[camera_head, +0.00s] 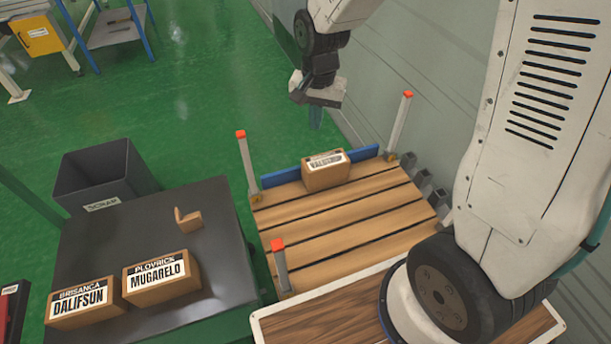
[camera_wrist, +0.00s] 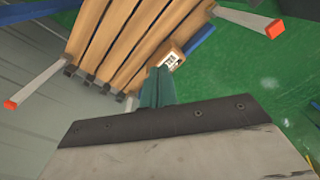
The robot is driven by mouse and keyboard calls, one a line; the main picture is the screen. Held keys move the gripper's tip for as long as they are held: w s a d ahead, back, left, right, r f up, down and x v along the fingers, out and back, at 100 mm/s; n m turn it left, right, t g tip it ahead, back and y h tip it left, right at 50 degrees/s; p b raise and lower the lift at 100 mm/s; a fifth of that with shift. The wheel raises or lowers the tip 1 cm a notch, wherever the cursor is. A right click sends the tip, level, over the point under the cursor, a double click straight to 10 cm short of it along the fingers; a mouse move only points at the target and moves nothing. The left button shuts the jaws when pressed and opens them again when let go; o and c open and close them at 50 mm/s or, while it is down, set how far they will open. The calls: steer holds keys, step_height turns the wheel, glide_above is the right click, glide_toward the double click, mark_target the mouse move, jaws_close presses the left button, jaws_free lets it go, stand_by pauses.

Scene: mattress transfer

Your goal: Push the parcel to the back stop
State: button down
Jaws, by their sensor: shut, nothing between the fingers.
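The parcel (camera_head: 325,177) is a brown box with a white label, upright on the slatted wooden deck (camera_head: 345,228) at its far edge. The back stop (camera_head: 277,180) is a low blue bar along that edge; the parcel hides its middle. I cannot tell whether parcel and stop touch. My gripper (camera_head: 315,120) is shut and empty, its teal fingers above and beyond the parcel in the head view. In the wrist view, the parcel (camera_wrist: 172,58) shows partly, just past the fingertips (camera_wrist: 158,72), with the blue stop (camera_wrist: 201,38) beside it.
Posts with red tips (camera_head: 241,160) stand at the deck's corners. A dark table (camera_head: 190,255) at left holds two labelled boxes (camera_head: 83,303) (camera_head: 161,279) and a small brown piece (camera_head: 188,219). A grey scrap bin (camera_head: 100,178) stands behind it. A wall (camera_head: 400,60) rises at right.

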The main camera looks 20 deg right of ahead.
steer(key=w+a+f+m, duration=0.15)
steer(key=w+f, duration=0.25)
steer(key=f, duration=0.5)
steer(key=m, duration=0.3)
glide_toward(308, 173)
step_height(308, 173, down, 10)
steer(key=s+a, duration=0.1)
steer(key=a, duration=0.1)
steer(key=shift+w+d+r+n+g, duration=0.15)
steer(key=shift+w+d+n+g, duration=0.1)
steer(key=shift+w+d+g, duration=0.1)
steer(key=shift+w+d, duration=0.45)
steer(key=shift+d, duration=0.3)
